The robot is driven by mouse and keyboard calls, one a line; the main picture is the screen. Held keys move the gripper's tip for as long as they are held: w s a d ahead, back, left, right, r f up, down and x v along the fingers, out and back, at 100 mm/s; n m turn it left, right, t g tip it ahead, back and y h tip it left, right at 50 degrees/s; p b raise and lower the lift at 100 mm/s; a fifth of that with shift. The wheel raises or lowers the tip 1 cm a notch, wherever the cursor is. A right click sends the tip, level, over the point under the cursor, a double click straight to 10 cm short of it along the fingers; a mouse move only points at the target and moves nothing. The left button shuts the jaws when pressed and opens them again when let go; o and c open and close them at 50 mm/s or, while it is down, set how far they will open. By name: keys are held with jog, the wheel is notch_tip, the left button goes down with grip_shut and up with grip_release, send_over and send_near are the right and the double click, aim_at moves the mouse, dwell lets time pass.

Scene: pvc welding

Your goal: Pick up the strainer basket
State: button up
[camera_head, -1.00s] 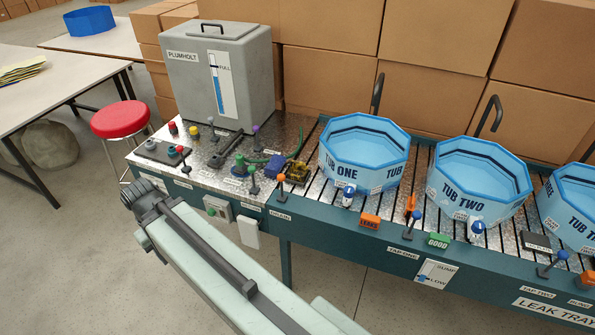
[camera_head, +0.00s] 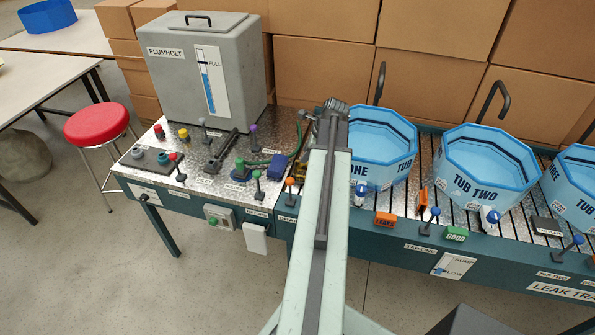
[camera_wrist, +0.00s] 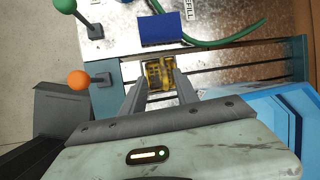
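In the head view the strainer basket (camera_head: 302,169) is mostly hidden behind my arm, just left of Tub One. My gripper (camera_wrist: 158,68) is open in the wrist view, with one finger to each side of the basket in the picture. I cannot tell whether the fingers are down at its height or still above it. No contact shows. In the head view my gripper is hidden behind my arm.
A blue block (camera_wrist: 160,29) and green hose (camera_wrist: 240,36) lie close beyond the basket. Orange-knobbed (camera_wrist: 79,80) and green-knobbed (camera_wrist: 66,6) levers stand to the left. Tub One (camera_head: 385,140) is close on the right. A grey PLUMHOLT tank (camera_head: 207,65) stands behind.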

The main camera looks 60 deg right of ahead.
jog(key=b, duration=0.7)
send_near(303, 169)
jog(key=shift+w+a+f+m, duration=0.3)
jog(key=shift+w+a+f, duration=0.75)
jog(key=shift+w+f, duration=0.15)
jog(key=shift+r, duration=0.15)
grip_shut()
